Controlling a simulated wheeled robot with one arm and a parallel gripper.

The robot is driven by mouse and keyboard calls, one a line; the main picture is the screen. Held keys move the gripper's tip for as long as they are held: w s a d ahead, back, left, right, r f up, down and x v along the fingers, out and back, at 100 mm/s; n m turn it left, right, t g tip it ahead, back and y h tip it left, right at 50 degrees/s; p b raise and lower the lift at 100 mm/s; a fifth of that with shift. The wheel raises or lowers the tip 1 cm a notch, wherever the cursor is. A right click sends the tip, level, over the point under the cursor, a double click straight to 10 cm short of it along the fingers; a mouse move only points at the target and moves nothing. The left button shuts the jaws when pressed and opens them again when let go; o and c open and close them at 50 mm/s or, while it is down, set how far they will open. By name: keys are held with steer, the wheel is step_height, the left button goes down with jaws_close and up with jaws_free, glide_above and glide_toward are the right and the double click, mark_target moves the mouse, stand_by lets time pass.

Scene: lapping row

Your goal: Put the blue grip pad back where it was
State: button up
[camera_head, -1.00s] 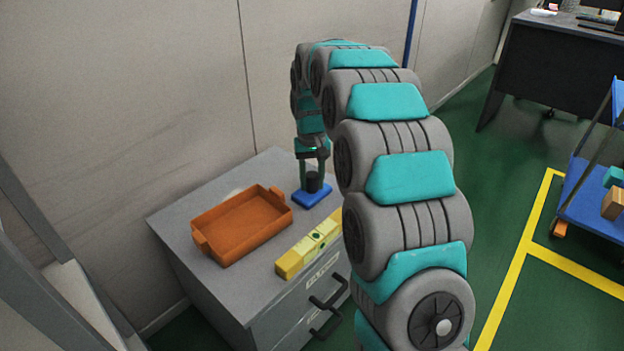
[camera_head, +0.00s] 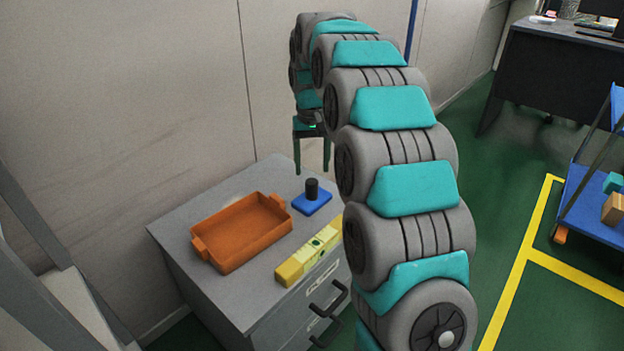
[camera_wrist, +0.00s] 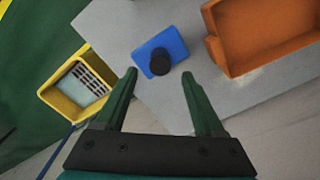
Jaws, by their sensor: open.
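The blue grip pad (camera_head: 314,204), a blue plate with an upright black knob, sits on the grey cabinet top (camera_head: 275,185), to the right of the orange tray. My gripper (camera_head: 312,172) is open and empty above and behind the pad, apart from it. In the wrist view the pad (camera_wrist: 168,45) lies beyond the tips of my open gripper (camera_wrist: 159,74), roughly between the two fingers. Nothing hides the pad.
An orange tray (camera_head: 196,240) stands left of the pad, with no contents visible. A yellow level-like bar (camera_head: 308,252) lies along the cabinet's front edge. The wall (camera_head: 150,100) is close behind. A yellow bin (camera_wrist: 53,100) stands below the cabinet in the wrist view.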

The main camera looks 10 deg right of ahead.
mark_target(312, 181)
step_height(312, 181, up, 4)
steer(key=r, duration=0.1)
steer(key=s+g, duration=0.1)
steer(key=s, duration=1.9)
steer(key=s+f, duration=0.4)
steer(key=s, duration=0.7)
steer(key=s+f, duration=0.5)
steer(key=s, duration=0.7)
steer(key=shift+s+f+n+g, duration=0.2)
steer(key=shift+n+g, duration=0.1)
steer(key=shift+g, duration=0.1)
